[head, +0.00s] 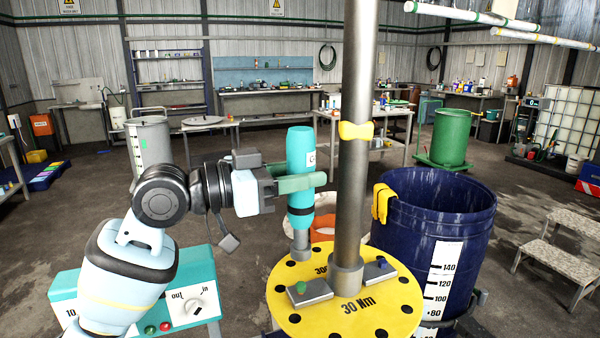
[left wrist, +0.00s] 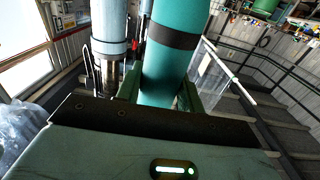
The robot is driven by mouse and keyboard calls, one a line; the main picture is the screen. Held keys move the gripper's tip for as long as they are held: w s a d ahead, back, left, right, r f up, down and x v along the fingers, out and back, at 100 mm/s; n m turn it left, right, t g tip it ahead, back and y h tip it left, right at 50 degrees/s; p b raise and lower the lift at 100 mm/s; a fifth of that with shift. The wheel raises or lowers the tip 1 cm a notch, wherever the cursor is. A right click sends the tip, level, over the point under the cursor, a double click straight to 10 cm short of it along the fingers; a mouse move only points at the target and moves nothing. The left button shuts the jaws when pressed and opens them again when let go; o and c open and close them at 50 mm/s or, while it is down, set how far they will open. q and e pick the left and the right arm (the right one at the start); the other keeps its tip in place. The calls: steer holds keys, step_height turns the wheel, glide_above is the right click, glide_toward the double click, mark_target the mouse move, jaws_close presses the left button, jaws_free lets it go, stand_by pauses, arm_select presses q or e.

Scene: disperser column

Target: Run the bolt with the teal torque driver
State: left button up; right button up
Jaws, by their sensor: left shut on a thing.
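My left gripper (head: 302,183) is shut around the middle of the teal torque driver (head: 300,148). The driver stands nearly upright, with its grey socket (head: 301,243) pointing down over the back left part of the yellow disc (head: 342,322). In the left wrist view the teal driver (left wrist: 171,65) sits between the fingers. The disc reads "30 Nm" and has dark holes around its rim. A green-headed bolt (head: 301,287) and a blue-headed bolt (head: 382,262) sit on grey plates on the disc. The socket appears above and apart from both bolts. My right gripper is out of view.
A grey column (head: 354,210) rises from the disc, close right of the driver, with a yellow clip (head: 356,130). A blue drum (head: 450,215) with yellow gloves (head: 382,203) stands behind right. A teal box (head: 195,270) with a dial stands left, beneath my left arm.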

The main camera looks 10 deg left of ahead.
mark_target(301, 227)
arm_select(q)
steer(key=shift+f+b, duration=0.3)
steer(key=shift+f, duration=2.05)
steer(key=shift+f+b, duration=0.4)
steer(key=shift+f, duration=0.15)
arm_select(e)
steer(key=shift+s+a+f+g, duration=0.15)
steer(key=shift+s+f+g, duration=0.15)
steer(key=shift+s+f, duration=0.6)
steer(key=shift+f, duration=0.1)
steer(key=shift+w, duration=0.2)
